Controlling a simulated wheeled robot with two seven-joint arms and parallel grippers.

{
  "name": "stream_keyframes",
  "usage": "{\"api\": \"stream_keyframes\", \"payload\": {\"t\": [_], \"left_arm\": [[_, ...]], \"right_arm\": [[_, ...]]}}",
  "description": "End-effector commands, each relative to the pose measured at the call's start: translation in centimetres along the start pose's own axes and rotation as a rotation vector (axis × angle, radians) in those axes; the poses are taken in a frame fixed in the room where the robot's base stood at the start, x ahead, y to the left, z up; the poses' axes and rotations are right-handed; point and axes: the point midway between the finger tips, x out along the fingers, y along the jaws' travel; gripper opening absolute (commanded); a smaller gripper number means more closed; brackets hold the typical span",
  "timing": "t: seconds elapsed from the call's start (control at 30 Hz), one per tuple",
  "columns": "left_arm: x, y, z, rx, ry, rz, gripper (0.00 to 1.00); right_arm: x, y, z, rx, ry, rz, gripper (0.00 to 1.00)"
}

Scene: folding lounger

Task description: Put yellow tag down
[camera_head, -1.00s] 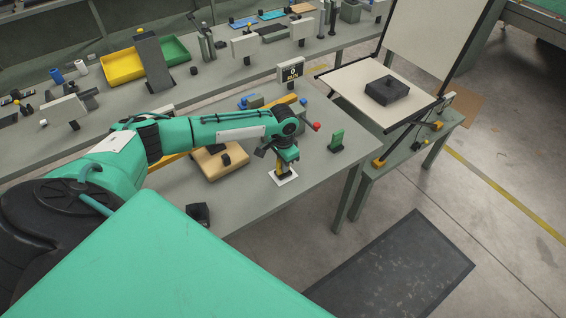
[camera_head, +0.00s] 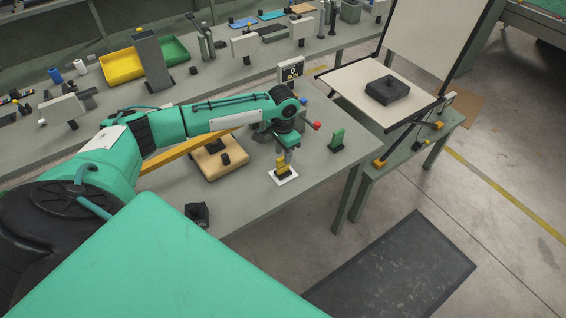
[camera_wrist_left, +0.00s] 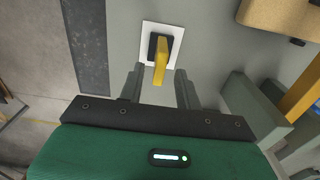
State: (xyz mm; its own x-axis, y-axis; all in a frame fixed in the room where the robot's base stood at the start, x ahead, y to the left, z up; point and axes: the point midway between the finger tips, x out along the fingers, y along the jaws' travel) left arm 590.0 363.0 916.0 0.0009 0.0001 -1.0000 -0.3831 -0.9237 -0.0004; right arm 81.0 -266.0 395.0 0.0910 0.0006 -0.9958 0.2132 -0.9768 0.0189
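The yellow tag (camera_head: 281,163) stands upright in a dark base on a white square pad (camera_head: 292,178) near the table's front edge. In the left wrist view the yellow tag (camera_wrist_left: 160,62) and its dark base sit on the white pad (camera_wrist_left: 147,28), just beyond my fingertips. My left gripper (camera_head: 288,156) is just above the tag, pointing down. My right gripper does not show.
A green tag (camera_head: 337,139) in a dark base stands to the right. A wooden block (camera_head: 220,160) with a black knob lies to the left, and a small black block (camera_head: 198,213) near the front edge. A red knob (camera_head: 316,126) is behind the gripper.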

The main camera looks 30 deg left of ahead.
Motion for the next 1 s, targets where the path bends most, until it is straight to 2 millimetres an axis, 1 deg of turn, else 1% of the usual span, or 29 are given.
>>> {"api": "stream_keyframes", "payload": {"t": [0.03,0.2,0.3,0.4,0.53,1.0], "left_arm": [[-1.0,-0.1,-0.1,0.001,0.004,-0.001,0.34],[-4.2,0.0,0.0,0.0,0.003,-0.001,0.34],[-5.5,0.0,-0.1,-0.001,0.001,0.001,0.34],[-6.3,0.0,0.0,0.0,0.0,0.0,0.34],[-6.6,0.0,0.0,0.0,-0.001,0.0,0.34],[-6.5,0.1,0.0,0.001,-0.001,0.001,0.34]], "right_arm": [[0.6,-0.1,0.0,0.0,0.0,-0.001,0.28],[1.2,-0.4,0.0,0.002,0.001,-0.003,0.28],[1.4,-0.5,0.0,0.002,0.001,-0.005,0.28],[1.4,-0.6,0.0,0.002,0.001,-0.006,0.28],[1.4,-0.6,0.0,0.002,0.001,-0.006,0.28],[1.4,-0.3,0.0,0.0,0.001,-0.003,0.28]]}}
